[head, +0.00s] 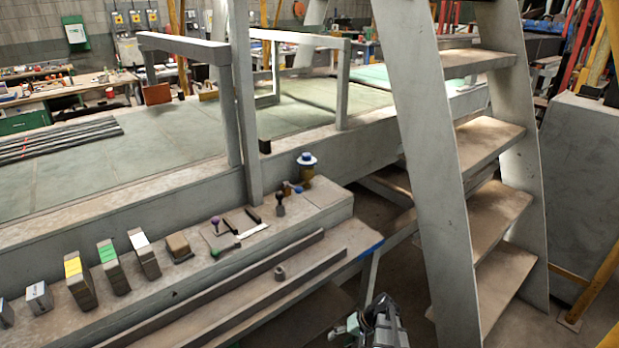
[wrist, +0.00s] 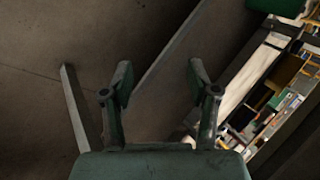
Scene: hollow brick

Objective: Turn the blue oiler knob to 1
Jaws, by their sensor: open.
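The blue oiler knob (head: 306,158) sits with a pale rim on top of a brass-coloured oiler body (head: 307,173), at the far end of the grey machine ledge in the head view. Its number marks are too small to read. My gripper (wrist: 160,80) is open and empty in the wrist view, its two dark green fingers spread apart. In the head view part of my gripper or wrist shows at the bottom edge, below and to the right of the oiler, well apart from it. The oiler is not recognisable in the wrist view.
Coloured blocks, including a yellow-topped one (head: 79,280), stand along the ledge. A purple knob (head: 215,221) and a dark lever (head: 280,204) are nearer the oiler. A grey post (head: 246,110) rises left of it. A ladder (head: 470,170) stands to the right.

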